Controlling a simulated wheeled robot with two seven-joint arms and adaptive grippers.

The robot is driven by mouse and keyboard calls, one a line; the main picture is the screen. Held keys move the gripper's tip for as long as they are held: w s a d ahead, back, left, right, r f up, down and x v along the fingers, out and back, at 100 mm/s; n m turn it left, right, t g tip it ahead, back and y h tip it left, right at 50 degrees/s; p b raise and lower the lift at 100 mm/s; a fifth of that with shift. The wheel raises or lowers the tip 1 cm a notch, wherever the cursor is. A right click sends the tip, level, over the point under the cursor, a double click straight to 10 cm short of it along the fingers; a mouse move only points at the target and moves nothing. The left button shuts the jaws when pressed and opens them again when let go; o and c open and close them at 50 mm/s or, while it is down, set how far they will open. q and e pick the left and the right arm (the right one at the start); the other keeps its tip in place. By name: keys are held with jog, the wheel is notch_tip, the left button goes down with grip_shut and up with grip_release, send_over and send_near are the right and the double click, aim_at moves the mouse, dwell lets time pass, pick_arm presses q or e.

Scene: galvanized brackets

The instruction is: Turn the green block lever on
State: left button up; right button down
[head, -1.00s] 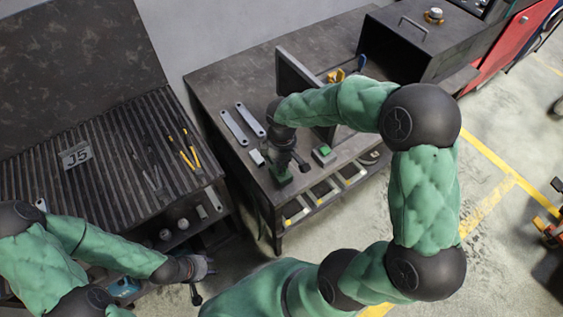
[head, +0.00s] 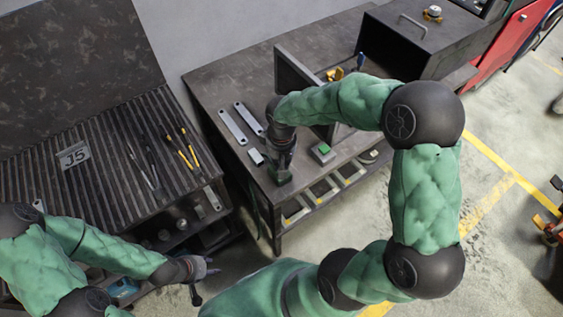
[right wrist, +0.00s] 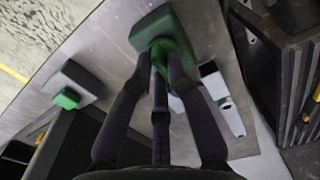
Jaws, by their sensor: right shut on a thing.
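The green block (right wrist: 150,28) sits on the metal table in the right wrist view. In the head view it shows at the table's front left corner (head: 281,178), partly covered by my right gripper. A green lever (right wrist: 176,62) comes up from the block towards me. My right gripper (right wrist: 162,62) is shut on this lever, and its dark fingers hide part of it. In the head view the same gripper (head: 282,163) points down at the block. My left gripper (head: 206,279) is open and empty, low at the left, away from the block.
A grey box with a green button (head: 323,151) stands right of the block. Flat metal brackets (head: 241,124) and a small light piece (head: 256,157) lie left of my right gripper. An upright dark panel (head: 294,85) stands behind. A slatted bench (head: 110,150) with tools is at the left.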

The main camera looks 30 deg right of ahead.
dwell(0.5)
jog(key=c, duration=1.2)
grip_release()
jog(key=shift+r, duration=0.1)
notch_tip(320, 180, up, 12)
